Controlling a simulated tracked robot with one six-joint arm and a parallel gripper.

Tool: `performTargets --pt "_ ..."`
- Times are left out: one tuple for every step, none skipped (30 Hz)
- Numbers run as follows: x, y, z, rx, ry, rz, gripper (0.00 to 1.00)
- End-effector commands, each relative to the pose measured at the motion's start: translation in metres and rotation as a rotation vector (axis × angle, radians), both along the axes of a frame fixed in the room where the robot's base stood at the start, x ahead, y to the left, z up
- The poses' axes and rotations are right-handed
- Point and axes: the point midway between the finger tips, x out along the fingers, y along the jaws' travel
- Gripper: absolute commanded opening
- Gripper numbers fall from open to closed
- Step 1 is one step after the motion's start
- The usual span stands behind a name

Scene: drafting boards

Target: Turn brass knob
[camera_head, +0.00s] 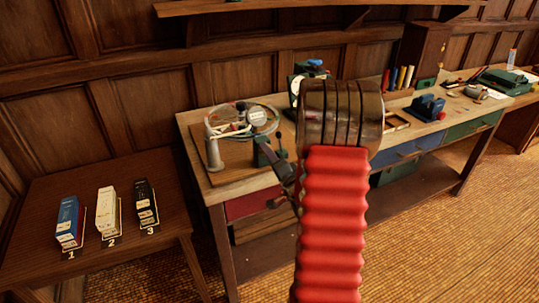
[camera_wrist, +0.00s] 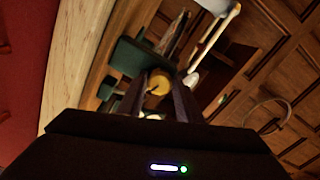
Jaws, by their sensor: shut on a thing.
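The brass knob (camera_wrist: 157,84) shows in the wrist view as a round yellow-gold thing between the two dark fingers of my gripper (camera_wrist: 157,95). My gripper is shut on it. The knob sits at the dark green block (camera_wrist: 128,56), which rises from the workbench. In the head view the green block (camera_head: 264,153) stands near the bench's front edge, with my gripper (camera_head: 279,164) right beside it. There the knob itself is hidden or too small to make out.
My red arm hides part of the bench. A side table (camera_head: 110,262) at left holds three boxes numbered 1 to 3. A blue device (camera_head: 428,106) stands farther right.

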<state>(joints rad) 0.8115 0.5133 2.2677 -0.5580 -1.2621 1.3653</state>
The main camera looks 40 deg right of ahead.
Motion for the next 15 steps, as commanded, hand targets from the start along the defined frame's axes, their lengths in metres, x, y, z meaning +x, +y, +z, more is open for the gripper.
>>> performTargets --pt "-0.0013 -0.004 0.0014 0.04 -0.016 -0.009 0.09" --pt "-0.0013 -0.0041 0.0014 0.067 -0.023 -0.009 0.09" --pt "-0.0015 -0.0043 0.0013 0.101 -0.033 -0.009 0.09" --pt "-0.0015 -0.0045 0.0012 0.125 -0.04 -0.01 0.09" --pt "-0.0016 -0.0047 0.0012 0.149 -0.047 -0.01 0.09" --pt "-0.0017 -0.0048 0.001 0.179 -0.056 -0.011 0.09" --pt "-0.0017 -0.0049 0.001 0.2 -0.062 -0.011 0.09" --pt "-0.0018 -0.0051 0.001 0.22 -0.068 -0.011 0.09" --pt "-0.002 -0.0053 0.0008 0.246 -0.076 -0.012 0.09" --pt "-0.002 -0.0054 0.0008 0.262 -0.08 -0.012 0.09" --pt "-0.002 -0.0055 0.0007 0.279 -0.084 -0.013 0.09" --pt "-0.0022 -0.0057 0.0006 0.299 -0.09 -0.014 0.09" --pt "-0.0022 -0.0057 0.0005 0.311 -0.094 -0.014 0.09" --pt "-0.0023 -0.0058 0.0004 0.324 -0.098 -0.014 0.09" --pt "-0.0023 -0.0059 0.0002 0.337 -0.102 -0.014 0.09"
